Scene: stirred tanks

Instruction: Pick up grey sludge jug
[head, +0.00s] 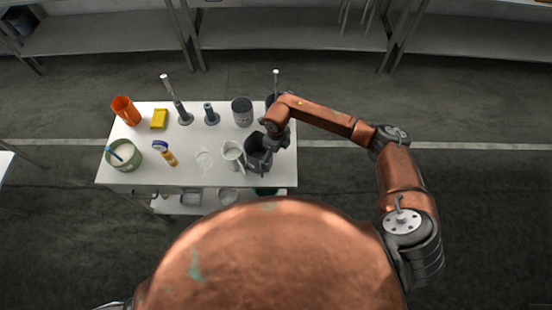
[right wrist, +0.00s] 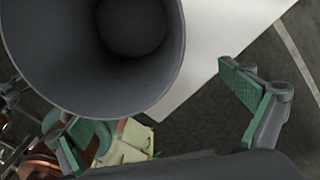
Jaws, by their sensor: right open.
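The grey sludge jug (head: 254,162) appears to be the dark grey open vessel at the right end of the white table, partly hidden by my right gripper (head: 268,150). In the right wrist view the wide round mouth of a dark grey vessel (right wrist: 60,70) fills the upper left, and its inside looks dark. My right gripper (right wrist: 150,105) is open there, its green-padded fingers wide apart. The vessel's rim covers part of the left finger; the right finger stands clear of it. I cannot tell whether anything touches. My left gripper is not in view.
Floor right of the table is free.

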